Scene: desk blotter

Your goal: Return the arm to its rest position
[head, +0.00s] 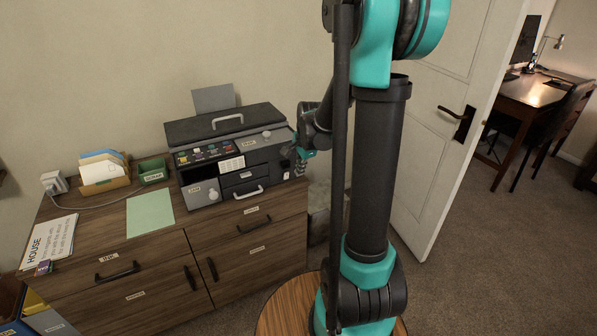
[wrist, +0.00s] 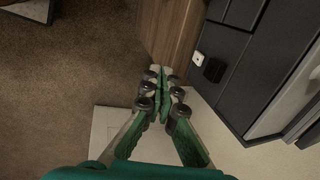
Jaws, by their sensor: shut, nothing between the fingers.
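My gripper (wrist: 165,90) is shut and empty in the wrist view, its green fingers closed together. In the head view my gripper (head: 298,160) is small and partly hard to make out, close to the right end of the dark printer (head: 230,125). My arm runs down to it from behind my dark column, which hides part of it. In the wrist view the printer's dark side (wrist: 245,60), with a white and a black button, lies to the right of the fingers. I cannot tell whether the fingers touch it.
The printer stands on a wooden cabinet (head: 250,245). A green sheet (head: 150,212), a green box (head: 153,171), a paper holder (head: 103,172) and a printed sign (head: 48,242) lie to its left. A round wooden table (head: 285,312) is in front. A white door (head: 430,125) stands open right.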

